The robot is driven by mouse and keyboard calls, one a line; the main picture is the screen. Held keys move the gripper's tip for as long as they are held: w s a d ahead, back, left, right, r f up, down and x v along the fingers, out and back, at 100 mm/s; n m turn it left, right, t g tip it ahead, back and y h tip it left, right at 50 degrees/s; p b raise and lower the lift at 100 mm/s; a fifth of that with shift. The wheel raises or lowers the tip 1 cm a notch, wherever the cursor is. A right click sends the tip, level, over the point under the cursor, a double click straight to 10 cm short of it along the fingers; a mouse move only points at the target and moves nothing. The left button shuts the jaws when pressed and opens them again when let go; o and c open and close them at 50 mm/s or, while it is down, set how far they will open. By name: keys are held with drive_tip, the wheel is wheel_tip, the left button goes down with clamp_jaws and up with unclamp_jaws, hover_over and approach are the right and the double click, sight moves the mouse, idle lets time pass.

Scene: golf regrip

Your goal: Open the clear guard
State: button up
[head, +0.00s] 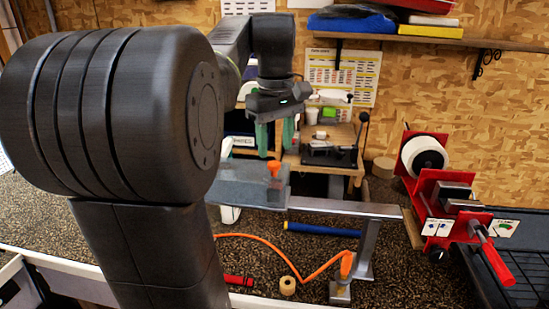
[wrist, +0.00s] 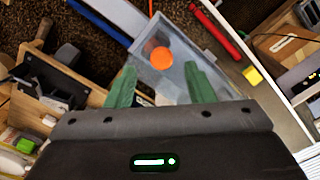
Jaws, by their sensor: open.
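The clear guard (head: 240,188) is a see-through grey cover at the left end of the metal rail, with an orange knob (head: 274,168) on top. It looks closed over the rail end. In the wrist view the guard (wrist: 182,52) and its round orange knob (wrist: 158,57) lie ahead of my gripper. My gripper (head: 275,152) points down with green fingers apart, just above the knob. In the wrist view my gripper (wrist: 159,69) is open and empty, and the knob appears between its fingertips. I cannot tell the exact height gap.
The metal rail (head: 340,207) runs right to a post. A red clamp (head: 437,210) with a white tape roll (head: 425,153) stands at right. An orange hose (head: 300,272), a blue grip (head: 321,228) and a small tape roll (head: 288,286) lie on the bench. Wooden shelving is behind.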

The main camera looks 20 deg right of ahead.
sight(274, 163)
drive_tip(key=shift+a+f, duration=0.1)
drive_tip(key=shift+f, duration=1.95)
drive_tip(key=shift+r, duration=0.1)
clamp_jaws()
